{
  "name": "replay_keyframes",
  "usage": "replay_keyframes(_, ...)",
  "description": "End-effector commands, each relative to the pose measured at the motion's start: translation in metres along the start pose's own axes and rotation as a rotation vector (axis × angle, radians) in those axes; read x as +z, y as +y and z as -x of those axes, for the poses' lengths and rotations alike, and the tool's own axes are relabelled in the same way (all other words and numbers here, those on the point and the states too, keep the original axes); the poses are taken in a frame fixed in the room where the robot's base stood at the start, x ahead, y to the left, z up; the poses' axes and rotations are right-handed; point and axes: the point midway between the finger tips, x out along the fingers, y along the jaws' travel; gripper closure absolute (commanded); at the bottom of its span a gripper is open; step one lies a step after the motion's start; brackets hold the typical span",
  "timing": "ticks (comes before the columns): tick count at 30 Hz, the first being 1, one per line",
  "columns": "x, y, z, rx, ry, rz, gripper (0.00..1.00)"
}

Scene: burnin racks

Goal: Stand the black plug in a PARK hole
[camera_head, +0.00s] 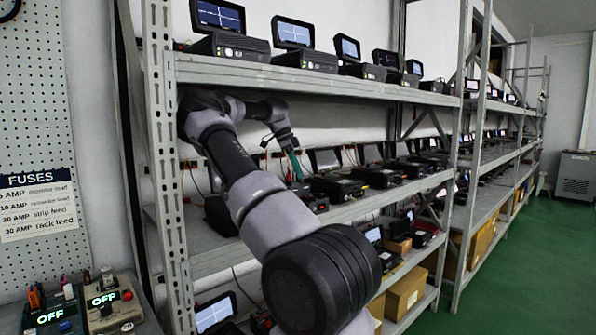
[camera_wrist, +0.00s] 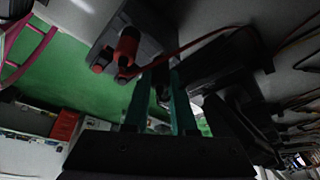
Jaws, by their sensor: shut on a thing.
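My gripper (camera_head: 296,168) with teal fingers reaches into the middle shelf of the rack, above and beside a row of black devices. In the wrist view my gripper (camera_wrist: 163,85) is shut on a dark piece, the black plug (camera_wrist: 162,93), seen between the two fingertips. The plug's lower end and any hole under it are hidden or too dark to tell. A grey block (camera_wrist: 150,22) with a red plug (camera_wrist: 127,46) lies just beyond the fingertips. No PARK label can be read in either view.
A red cable (camera_wrist: 205,38) runs close by the fingertips. Black devices (camera_head: 335,187) line the middle shelf, and screens (camera_head: 217,17) stand on the upper shelf. A grey rack post (camera_head: 166,170) stands left of my arm. Two units reading OFF (camera_head: 104,298) are at lower left.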

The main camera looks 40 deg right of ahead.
Motion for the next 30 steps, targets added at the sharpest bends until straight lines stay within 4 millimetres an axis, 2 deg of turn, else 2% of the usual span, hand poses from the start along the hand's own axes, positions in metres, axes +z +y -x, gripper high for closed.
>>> replay_keyframes(1,-0.0065,0.0000,0.0034,-0.004,-0.011,-0.009,1.00)
replay_keyframes(29,-0.0066,-0.0008,-0.0039,-0.002,-0.013,-0.012,1.00)
replay_keyframes(30,-0.0065,-0.0008,-0.0039,-0.001,-0.013,-0.012,0.68)
